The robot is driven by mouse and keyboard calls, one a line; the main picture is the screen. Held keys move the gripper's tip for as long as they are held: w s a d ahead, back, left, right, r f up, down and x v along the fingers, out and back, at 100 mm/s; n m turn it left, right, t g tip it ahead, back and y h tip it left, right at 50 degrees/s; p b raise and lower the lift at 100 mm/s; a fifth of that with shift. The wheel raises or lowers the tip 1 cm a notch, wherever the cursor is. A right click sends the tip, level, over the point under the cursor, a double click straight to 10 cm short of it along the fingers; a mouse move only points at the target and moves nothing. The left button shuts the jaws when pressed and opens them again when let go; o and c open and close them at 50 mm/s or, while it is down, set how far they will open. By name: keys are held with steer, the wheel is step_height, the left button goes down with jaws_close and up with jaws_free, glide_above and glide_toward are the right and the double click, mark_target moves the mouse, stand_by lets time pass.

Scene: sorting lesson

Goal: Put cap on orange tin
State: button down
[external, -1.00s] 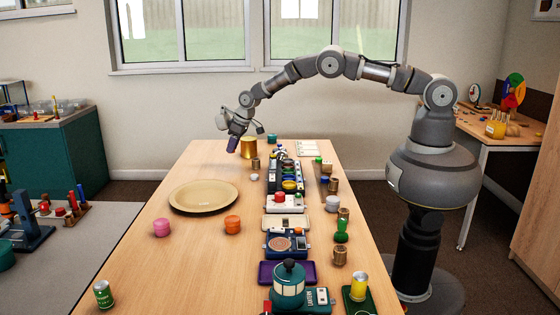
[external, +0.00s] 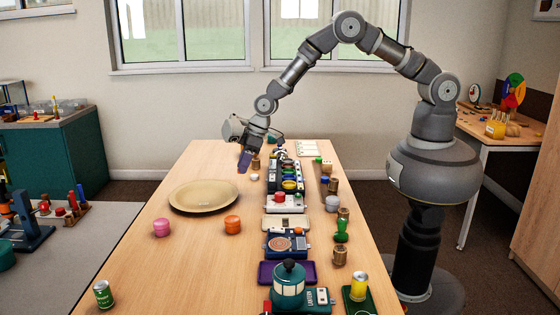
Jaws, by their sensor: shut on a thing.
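The orange tin (external: 232,225) stands upright on the table, front right of the round tan tray. I cannot tell its top clearly. My gripper (external: 246,158) is over the far part of the table, behind and right of the tray, well away from the orange tin. It points down and is shut on a purple thing (external: 244,164). The view is too small to tell whether this is the cap. The fingertips are not clear.
The tan tray (external: 204,185) is empty. A pink tin (external: 161,228) and a green can (external: 103,294) stand at left. A brown tin (external: 255,164) and a white piece (external: 254,177) are close to my gripper. A crowded row of items, with a teal lantern (external: 288,284), runs along the right.

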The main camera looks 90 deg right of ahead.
steer(key=s+a+n+y, duration=0.2)
steer(key=s+a+n, duration=0.3)
steer(key=s+a, duration=0.95)
steer(key=b, duration=0.4)
glide_above(230, 219)
steer(key=s, duration=0.1)
steer(key=shift+s+d+f+g+h, duration=0.2)
steer(key=shift+d+f+g+h, duration=0.1)
steer(key=shift+f, duration=0.3)
steer(key=shift+w+f, duration=0.1)
step_height(230, 219, down, 3)
steer(key=shift+f+b, duration=0.2)
steer(key=shift+b, duration=0.8)
steer(key=shift+r, duration=0.15)
steer(key=c, duration=0.9)
jaws_free()
